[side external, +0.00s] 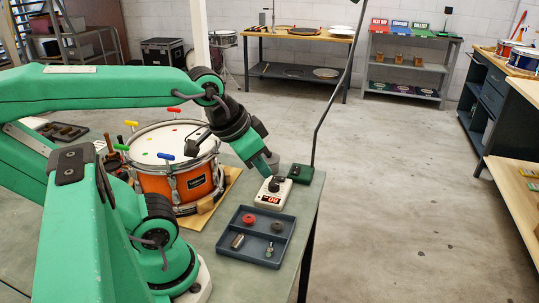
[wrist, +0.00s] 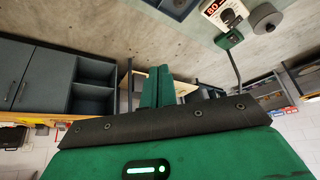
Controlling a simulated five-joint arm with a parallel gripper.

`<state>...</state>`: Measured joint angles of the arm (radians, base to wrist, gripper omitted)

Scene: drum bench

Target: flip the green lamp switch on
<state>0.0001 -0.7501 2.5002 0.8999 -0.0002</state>
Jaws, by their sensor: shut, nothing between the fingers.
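The green lamp base (side external: 302,174) stands at the bench's far right corner, with a thin dark stem rising from it. A small dark spot on its top may be the switch; its position is too small to tell. In the wrist view the green base (wrist: 229,39) is at the upper right. My gripper (side external: 271,174) is shut and empty, pointing down over the white box, left of the lamp base. In the wrist view its green fingers (wrist: 157,73) are together, apart from the lamp base.
The white box (side external: 263,201) with a red display and dark knob is beside the lamp base. A dark tray (side external: 236,262) of small parts lies in front. The orange drum (side external: 165,183) with coloured-handled tools stands left. Open floor lies right of the bench.

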